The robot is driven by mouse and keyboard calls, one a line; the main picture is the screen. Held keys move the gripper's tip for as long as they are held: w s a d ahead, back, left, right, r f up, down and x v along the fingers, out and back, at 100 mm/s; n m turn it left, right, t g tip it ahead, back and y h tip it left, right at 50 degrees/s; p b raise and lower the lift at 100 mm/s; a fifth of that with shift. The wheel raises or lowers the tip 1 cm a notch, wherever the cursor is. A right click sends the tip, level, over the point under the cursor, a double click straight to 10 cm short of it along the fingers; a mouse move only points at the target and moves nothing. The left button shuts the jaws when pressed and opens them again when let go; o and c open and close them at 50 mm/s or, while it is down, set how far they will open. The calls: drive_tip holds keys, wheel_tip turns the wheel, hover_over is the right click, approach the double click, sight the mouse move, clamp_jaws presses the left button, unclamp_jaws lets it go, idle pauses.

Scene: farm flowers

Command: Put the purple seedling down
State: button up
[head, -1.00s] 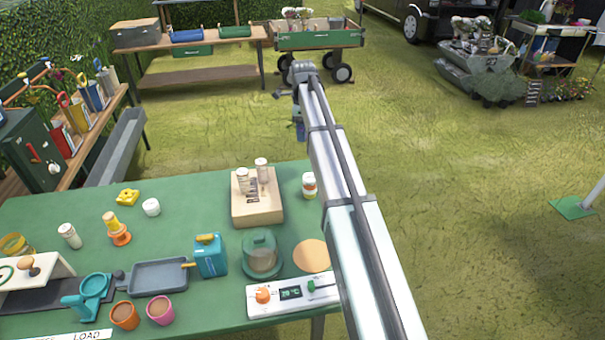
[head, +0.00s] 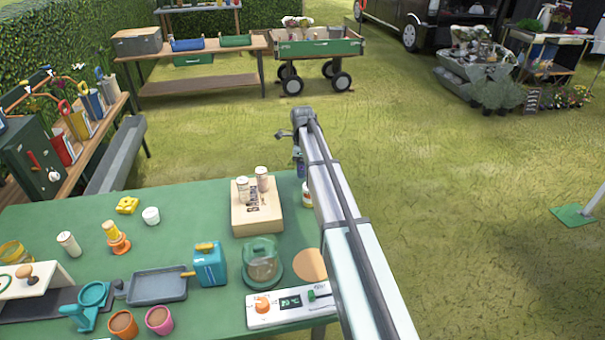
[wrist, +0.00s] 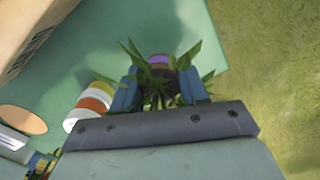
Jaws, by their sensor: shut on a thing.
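In the wrist view the purple seedling (wrist: 158,60) shows as a purple spot with dark green leaves spreading around it. My gripper (wrist: 158,92) is shut on it, with blue fingers on both sides and leaves poking out past them. The seedling hangs over the right edge area of the green table (wrist: 140,25). In the head view my gripper (head: 300,165) is at the end of the arm, near the table's back right corner. The seedling cannot be made out there.
A white jar with an orange band (wrist: 93,100) stands just left of my gripper. A wooden box (head: 257,212) with two jars on top is further left. A glass dome (head: 262,262), a round tan disc (head: 309,265) and a control panel (head: 290,304) are nearer. Grass lies right.

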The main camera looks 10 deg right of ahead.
drive_tip(key=shift+f, duration=1.3)
drive_tip(key=shift+f, duration=0.15)
drive_tip(key=o, duration=1)
drive_tip(key=shift+o, duration=0.2)
wheel_tip(320, 180, up, 12)
drive_tip(key=shift+r, duration=0.15)
